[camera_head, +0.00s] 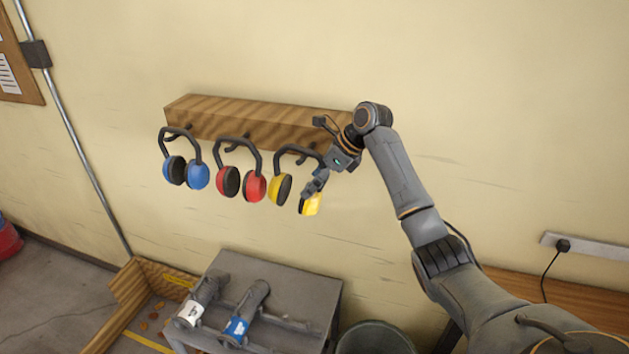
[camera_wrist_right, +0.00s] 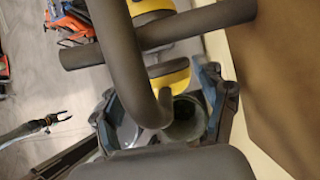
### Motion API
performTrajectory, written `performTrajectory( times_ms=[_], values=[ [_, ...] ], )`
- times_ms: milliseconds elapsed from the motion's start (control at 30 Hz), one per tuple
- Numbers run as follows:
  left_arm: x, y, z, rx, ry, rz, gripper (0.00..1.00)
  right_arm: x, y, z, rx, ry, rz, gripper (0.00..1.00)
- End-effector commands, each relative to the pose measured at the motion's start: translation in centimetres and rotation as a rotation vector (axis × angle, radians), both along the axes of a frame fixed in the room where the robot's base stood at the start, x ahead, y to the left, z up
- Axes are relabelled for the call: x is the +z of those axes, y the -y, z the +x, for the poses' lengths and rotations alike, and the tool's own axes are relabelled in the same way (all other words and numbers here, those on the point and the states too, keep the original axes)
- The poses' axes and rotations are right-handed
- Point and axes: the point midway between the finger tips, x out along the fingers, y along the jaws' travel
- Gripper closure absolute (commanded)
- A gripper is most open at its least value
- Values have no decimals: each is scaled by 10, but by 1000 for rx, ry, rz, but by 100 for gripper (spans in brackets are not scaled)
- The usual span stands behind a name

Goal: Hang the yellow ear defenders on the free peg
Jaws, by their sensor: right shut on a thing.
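The yellow ear defenders (camera_head: 280,188) are at the right end of the row under the wooden rail (camera_head: 215,118). Their dark band arches above two yellow cups. My right gripper (camera_head: 318,182) is shut on them at their right side and partly covers the right cup. In the right wrist view the dark band (camera_wrist_right: 140,65) runs between my fingers and crosses a dark peg (camera_wrist_right: 205,27); I cannot tell whether it rests on it. What looks like my left gripper (camera_wrist_right: 58,118) shows small in that view, away from the rail.
Blue ear defenders (camera_head: 186,172) and red ear defenders (camera_head: 241,183) hang close by on the left. Below stand a grey table (camera_head: 290,295) with two cylindrical devices, a wooden-sided box (camera_head: 128,285) and a dark bin (camera_head: 375,338).

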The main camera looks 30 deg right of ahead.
Motion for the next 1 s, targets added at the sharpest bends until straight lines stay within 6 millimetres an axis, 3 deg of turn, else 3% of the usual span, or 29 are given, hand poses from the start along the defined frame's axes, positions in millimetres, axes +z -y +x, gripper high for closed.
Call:
performTrajectory(
  times_ms=[33,133,167,633,1000],
  values=[
    [0,0,0,0,0,0,60,1,0,0,0,2,0,23],
    [0,0,0,0,0,0,60,1,0,0,-1,1,0,3],
    [0,0,0,0,0,0,60,1,0,0,-1,1,0,1],
    [0,-2,-2,0,-2,2,60,6,4,-2,-4,3,-2,1],
    [0,-1,0,0,-1,1,60,66,30,-32,-4,6,-2,1]
  ],
)
